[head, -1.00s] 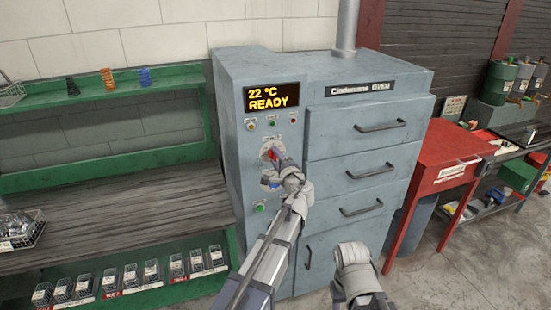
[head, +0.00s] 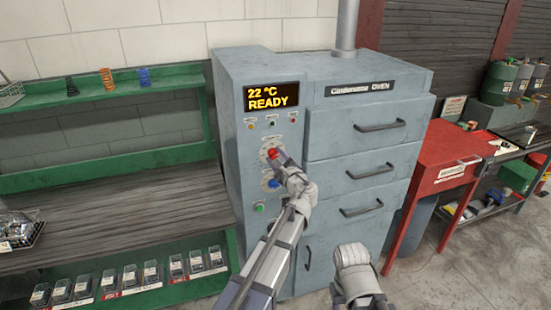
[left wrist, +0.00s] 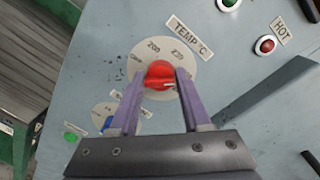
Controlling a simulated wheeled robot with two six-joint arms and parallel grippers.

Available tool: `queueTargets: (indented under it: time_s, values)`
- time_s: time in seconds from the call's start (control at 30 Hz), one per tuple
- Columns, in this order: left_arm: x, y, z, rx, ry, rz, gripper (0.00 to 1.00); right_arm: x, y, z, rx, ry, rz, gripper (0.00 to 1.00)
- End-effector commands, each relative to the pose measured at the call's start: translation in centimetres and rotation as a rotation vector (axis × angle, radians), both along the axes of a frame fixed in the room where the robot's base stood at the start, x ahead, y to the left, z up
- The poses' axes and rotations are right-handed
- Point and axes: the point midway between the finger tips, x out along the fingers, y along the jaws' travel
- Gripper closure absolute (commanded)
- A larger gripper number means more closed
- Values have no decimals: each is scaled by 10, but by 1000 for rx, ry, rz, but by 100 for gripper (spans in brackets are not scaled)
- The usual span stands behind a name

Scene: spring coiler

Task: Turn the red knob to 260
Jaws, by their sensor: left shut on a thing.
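The red knob (head: 271,153) sits on a pale round dial on the oven's control panel. In the left wrist view the red knob (left wrist: 159,73) lies between the two purple fingers of my left gripper (left wrist: 160,80), which is shut on it. The dial (left wrist: 148,49) carries numbers, of which 200 and 230 show above the knob. The label TEMP °C (left wrist: 188,36) is beside it. A pale mark shows on the knob's lower right, but I cannot tell the exact setting. In the head view my left gripper (head: 279,160) reaches the knob from below right.
The oven display (head: 271,97) reads 22 °C READY. A blue knob (head: 273,184) and a green button (head: 259,207) are below the red knob. Small lamps sit above it. Drawer handles (head: 379,126) stick out to the right. A green shelf rack (head: 100,165) stands left.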

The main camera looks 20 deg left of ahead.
Motion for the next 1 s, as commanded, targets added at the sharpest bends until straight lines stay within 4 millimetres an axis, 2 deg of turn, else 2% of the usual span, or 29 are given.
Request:
queueTargets:
  time_s: [0.67,0.7,0.9,1.0]
  values:
    - [1,-1,0,43,28,-3,100,0,0,0,0,0,0,50]
    - [1,-1,0,43,28,-3,48,0,0,0,0,0,0,50]
    - [1,-1,0,42,29,-2,26,0,0,-1,0,0,0,50]
    - [1,-1,0,41,28,-2,24,0,0,-1,0,0,0,50]
